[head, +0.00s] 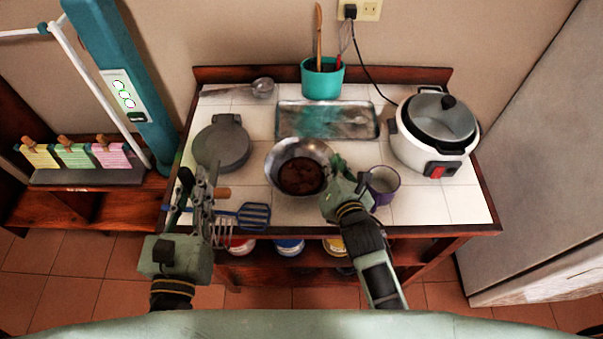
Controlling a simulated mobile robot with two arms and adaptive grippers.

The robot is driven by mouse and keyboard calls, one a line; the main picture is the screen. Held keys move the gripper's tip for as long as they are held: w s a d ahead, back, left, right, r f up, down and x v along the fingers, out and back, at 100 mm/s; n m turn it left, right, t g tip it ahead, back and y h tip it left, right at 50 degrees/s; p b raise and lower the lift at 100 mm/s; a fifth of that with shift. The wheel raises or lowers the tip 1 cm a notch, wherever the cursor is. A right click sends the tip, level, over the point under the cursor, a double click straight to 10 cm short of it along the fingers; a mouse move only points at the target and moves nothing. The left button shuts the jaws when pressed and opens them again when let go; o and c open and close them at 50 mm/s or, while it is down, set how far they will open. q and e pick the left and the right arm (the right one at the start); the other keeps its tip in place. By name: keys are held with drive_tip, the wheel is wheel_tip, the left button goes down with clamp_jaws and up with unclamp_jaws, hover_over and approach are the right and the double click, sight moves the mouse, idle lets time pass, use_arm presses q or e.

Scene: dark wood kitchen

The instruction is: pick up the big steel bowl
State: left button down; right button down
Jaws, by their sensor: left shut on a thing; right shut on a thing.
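The big steel bowl (282,158) sits on the white tiled table top, left of the purple-rimmed cup, with something dark brown inside it. My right gripper (341,176) is at the bowl's right rim and is shut on it. The fingers hide that part of the rim. My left gripper (205,178) is left of the bowl and apart from it in the picture. It is shut on what looks like a utensil among the handles there; I cannot tell which one.
A blue spatula (254,216) and a slotted utensil (220,234) lie near the front edge. A grey round press (221,146), a metal tray (327,121), a teal utensil pot (322,80), a rice cooker (434,135) and a cup (384,181) surround the bowl.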

drive_tip(key=shift+r, duration=0.3)
idle(0.4)
drive_tip(key=shift+r, duration=0.7)
drive_tip(key=shift+s+d+r+b, duration=0.1)
drive_tip(key=shift+d+r+b, duration=0.1)
drive_tip(key=shift+r, duration=0.4)
drive_tip(key=shift+s+d+r+b, duration=0.1)
drive_tip(key=shift+r+b, duration=0.1)
drive_tip(key=shift+r, duration=0.4)
drive_tip(key=s+d+r+b, duration=0.1)
drive_tip(key=s+d+r, duration=0.5)
drive_tip(key=d, duration=0.2)
drive_tip(key=shift+s+d+r, duration=0.2)
drive_tip(key=shift+s+r, duration=0.1)
drive_tip(key=shift+s, duration=0.1)
drive_tip(key=shift+r, duration=0.1)
